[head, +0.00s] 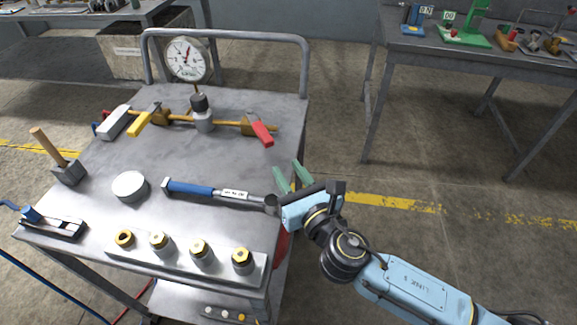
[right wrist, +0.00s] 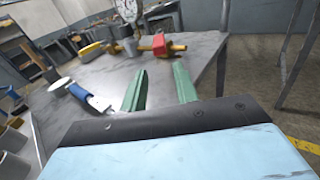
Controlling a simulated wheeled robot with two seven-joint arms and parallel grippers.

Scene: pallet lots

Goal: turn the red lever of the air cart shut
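The air cart (head: 150,215) is a grey metal table with a raised rail and a round gauge (head: 187,60). The red lever (head: 262,134) sits at the right end of the brass pipe and slants across the pipe line in the head view. It also shows in the right wrist view (right wrist: 159,44), ahead of the fingers. A yellow lever (head: 140,123) is on the pipe's left part. My right gripper (head: 287,178) is at the cart's right edge, nearer than the red lever and apart from it. Its green fingers are open and empty. My left gripper is not in view.
A torque wrench (head: 205,190) with a blue handle lies close to my right gripper. A mallet (head: 60,158), a white disc (head: 130,186) and a block with several brass fittings (head: 190,258) stand on the cart. A workbench (head: 480,45) is at the back right.

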